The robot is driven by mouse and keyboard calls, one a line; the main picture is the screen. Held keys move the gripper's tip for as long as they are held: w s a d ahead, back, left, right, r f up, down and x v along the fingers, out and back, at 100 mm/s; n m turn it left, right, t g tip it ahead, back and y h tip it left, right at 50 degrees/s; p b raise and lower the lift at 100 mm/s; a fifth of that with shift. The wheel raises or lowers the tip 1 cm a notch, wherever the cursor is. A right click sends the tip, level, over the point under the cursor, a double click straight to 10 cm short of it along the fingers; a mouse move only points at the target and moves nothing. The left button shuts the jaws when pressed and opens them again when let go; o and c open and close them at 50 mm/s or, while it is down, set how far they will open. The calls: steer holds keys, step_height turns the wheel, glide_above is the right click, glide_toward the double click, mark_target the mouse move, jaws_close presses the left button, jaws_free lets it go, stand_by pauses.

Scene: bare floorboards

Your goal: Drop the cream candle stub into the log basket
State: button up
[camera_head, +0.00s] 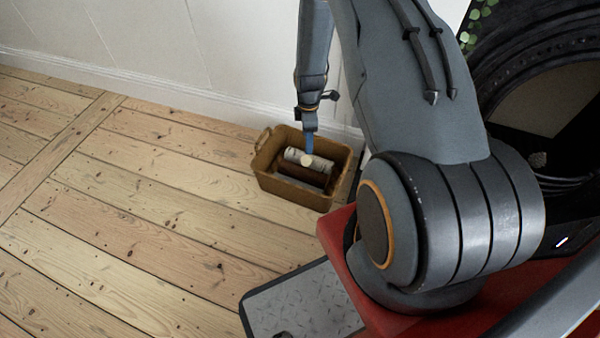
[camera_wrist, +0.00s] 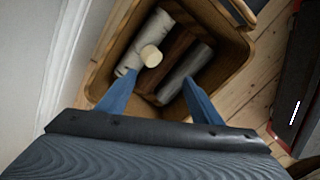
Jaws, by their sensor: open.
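The cream candle stub (camera_head: 307,160) is a short pale cylinder inside the log basket (camera_head: 288,190), just below my gripper's tips. In the wrist view the stub (camera_wrist: 151,56) shows beyond the fingertips, over the edge of a pale log. I cannot tell whether it rests on the logs or is in the air. The brown basket, also in the wrist view (camera_wrist: 238,88), holds a pale birch-like log and darker logs. My gripper (camera_head: 309,146) points down over the basket. Its two blue fingers (camera_wrist: 158,78) are apart with nothing between them.
The basket stands by the white wall (camera_head: 150,50) and its skirting. The floorboards (camera_head: 130,210) at the left are clear.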

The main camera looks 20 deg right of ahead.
step_height(320, 180, up, 8)
steer(key=p, duration=0.2)
steer(key=shift+f, duration=0.15)
stand_by(0.4)
